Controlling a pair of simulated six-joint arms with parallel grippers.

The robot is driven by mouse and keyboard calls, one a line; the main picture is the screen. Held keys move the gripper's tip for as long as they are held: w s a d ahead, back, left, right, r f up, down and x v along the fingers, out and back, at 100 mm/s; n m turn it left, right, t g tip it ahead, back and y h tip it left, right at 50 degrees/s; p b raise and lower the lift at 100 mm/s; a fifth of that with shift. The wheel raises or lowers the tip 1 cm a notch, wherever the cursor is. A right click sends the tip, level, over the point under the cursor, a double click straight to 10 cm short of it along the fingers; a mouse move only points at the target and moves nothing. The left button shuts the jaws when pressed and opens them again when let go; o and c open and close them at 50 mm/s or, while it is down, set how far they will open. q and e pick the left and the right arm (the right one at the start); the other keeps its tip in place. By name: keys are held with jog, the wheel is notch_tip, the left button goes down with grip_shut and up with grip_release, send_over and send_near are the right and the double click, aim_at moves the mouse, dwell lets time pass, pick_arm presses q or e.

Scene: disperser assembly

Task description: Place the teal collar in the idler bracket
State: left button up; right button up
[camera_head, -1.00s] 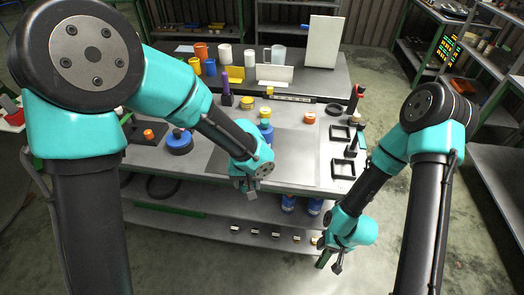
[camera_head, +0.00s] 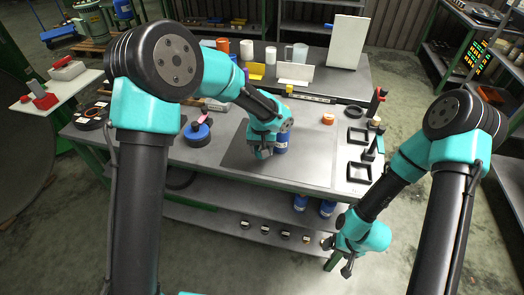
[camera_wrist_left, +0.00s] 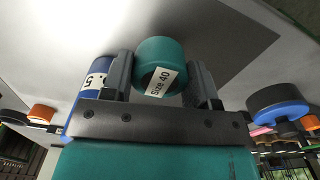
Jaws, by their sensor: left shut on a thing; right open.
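The teal collar (camera_wrist_left: 160,62), a short cylinder with a white "Size 40" label, sits between the two fingers of my left gripper (camera_wrist_left: 163,84) in the left wrist view. The gripper is shut on it, over the grey mat on the bench. In the head view my left gripper (camera_head: 260,154) points down beside a blue cylinder, and the collar is hidden there. My right gripper (camera_head: 345,262) is open and empty, low in front of the bench's right end. I cannot tell which piece is the idler bracket.
The blue cylinder (camera_head: 281,142) stands close to the left gripper. Black square frames (camera_head: 358,172) and an orange ring (camera_head: 328,118) are to the right. The grey mat (camera_head: 237,157) has free room.

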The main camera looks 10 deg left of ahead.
pick_arm(q)
jog(key=shift+w+a+f, duration=0.1)
jog(key=shift+w, duration=1)
jog(key=shift+f, duration=1.75)
jog(key=shift+f, duration=0.15)
jog(key=o, duration=1.3)
jog(key=shift+c, duration=0.2)
notch_tip(320, 180, up, 12)
jog(key=shift+r, duration=0.15)
